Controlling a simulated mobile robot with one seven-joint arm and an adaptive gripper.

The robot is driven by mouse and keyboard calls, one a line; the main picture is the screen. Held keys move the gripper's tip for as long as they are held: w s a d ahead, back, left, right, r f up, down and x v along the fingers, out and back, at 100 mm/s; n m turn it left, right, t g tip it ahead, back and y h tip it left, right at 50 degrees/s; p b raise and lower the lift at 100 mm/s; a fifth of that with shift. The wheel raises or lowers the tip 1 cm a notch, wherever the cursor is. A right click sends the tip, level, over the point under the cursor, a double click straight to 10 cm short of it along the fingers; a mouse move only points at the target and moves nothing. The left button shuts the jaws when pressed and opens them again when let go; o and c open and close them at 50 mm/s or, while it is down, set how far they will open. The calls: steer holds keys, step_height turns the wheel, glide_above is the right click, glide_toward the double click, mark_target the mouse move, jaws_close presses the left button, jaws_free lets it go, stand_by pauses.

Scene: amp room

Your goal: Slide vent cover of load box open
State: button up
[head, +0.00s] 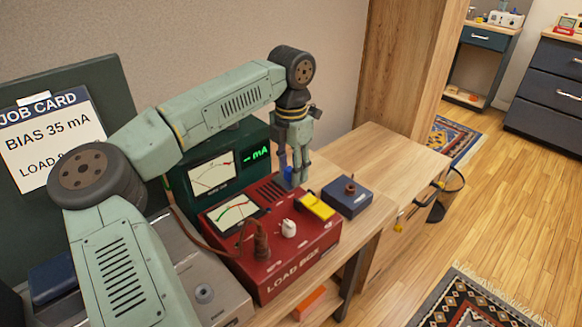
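The red load box (296,268) stands on the wooden bench, with its name on the front face. Its top carries a meter (233,213), a white knob (289,228), a yellow block (317,206) and dark vent slots (268,190) near the back edge. A small blue piece (288,175) stands beside the slots; I cannot tell whether it belongs to the vent cover. My gripper (294,175) points down over the back of the box, its fingertips close to the blue piece. Whether they touch or grip it is unclear.
A green meter unit (215,172) reading "mA" stands behind the box. A dark blue box (347,196) with a brown knob sits to its right. A brown plug with cable (261,240) stands on the load box. Bare bench (385,160) lies at right.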

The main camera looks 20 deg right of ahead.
mark_target(291, 168)
step_height(291, 168, up, 12)
stand_by(0.7)
steer(key=shift+f, duration=0.1)
stand_by(0.3)
